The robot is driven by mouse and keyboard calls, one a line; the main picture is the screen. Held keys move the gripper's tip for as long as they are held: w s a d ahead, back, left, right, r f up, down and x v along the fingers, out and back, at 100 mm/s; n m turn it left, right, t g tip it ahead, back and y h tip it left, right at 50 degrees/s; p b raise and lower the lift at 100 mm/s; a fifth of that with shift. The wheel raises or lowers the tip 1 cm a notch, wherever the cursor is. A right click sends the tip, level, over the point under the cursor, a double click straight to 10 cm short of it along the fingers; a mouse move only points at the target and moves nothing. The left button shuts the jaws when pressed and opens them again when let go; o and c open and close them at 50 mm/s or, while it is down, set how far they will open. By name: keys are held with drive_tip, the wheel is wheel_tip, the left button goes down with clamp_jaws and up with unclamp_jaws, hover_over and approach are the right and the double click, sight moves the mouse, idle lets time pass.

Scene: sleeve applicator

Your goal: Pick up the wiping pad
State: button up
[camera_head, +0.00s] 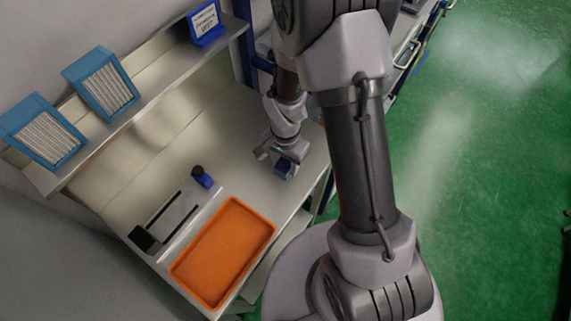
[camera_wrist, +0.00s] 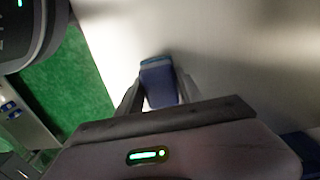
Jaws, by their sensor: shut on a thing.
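The wiping pad is a small blue block (camera_head: 284,169) at the right part of the workbench in the head view. In the wrist view the wiping pad (camera_wrist: 158,82) stands between the two fingers, dark blue with a lighter blue far edge. My gripper (camera_head: 281,163) is shut on it; the fingers also show in the wrist view (camera_wrist: 157,92), one on each side of the pad. I cannot tell whether the pad touches the bench top.
An orange tray (camera_head: 222,252) lies at the bench's front left, beside a grey fixture (camera_head: 170,222) with a dark blue knob-like part (camera_head: 202,177). The bench middle is clear.

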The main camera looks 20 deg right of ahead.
sight(288, 164)
drive_tip(key=shift+r, duration=0.4)
drive_tip(key=r, duration=0.1)
drive_tip(key=r+p, duration=0.1)
drive_tip(key=r, duration=0.1)
drive_tip(key=shift+s+d, duration=0.25)
drive_tip(key=shift+s, duration=0.15)
drive_tip(key=s+d+r+p, duration=0.1)
drive_tip(key=s+d+p, duration=0.6)
drive_tip(key=s+p, duration=0.6)
drive_tip(key=shift+s+d, duration=0.1)
